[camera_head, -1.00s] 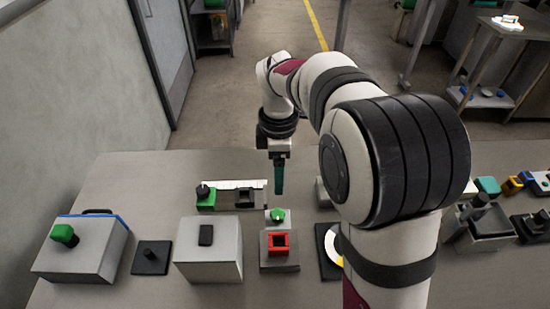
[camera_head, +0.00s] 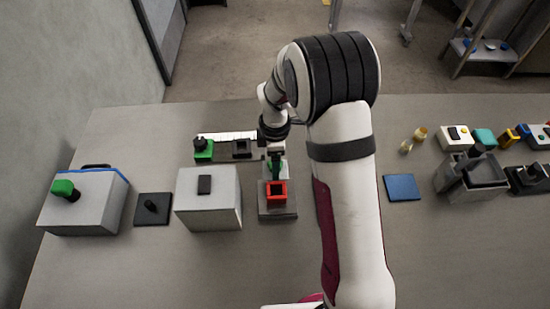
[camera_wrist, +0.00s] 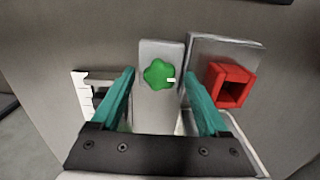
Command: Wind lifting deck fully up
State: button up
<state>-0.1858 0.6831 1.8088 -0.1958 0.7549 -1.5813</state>
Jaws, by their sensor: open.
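A green lobed knob (camera_wrist: 158,74) with a small white mark sits on a pale grey block (camera_wrist: 157,112) in the wrist view. A red square open frame (camera_wrist: 232,85) stands on a grey block just right of it; it also shows in the head view (camera_head: 276,190). My gripper (camera_wrist: 158,80) is open, with its teal fingers apart to the left and right of the knob; I cannot tell whether they touch it. In the head view my gripper (camera_head: 275,165) is low over the knob, which is mostly hidden. I cannot tell how high the deck stands.
A white scale strip (camera_head: 230,136) with a green block (camera_head: 203,149) lies behind left. A grey box (camera_head: 209,198) stands left of the red frame. A black base with a peg (camera_head: 153,208) and a green-knobbed box (camera_head: 85,205) are farther left. A blue pad (camera_head: 402,187) lies right.

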grip_shut()
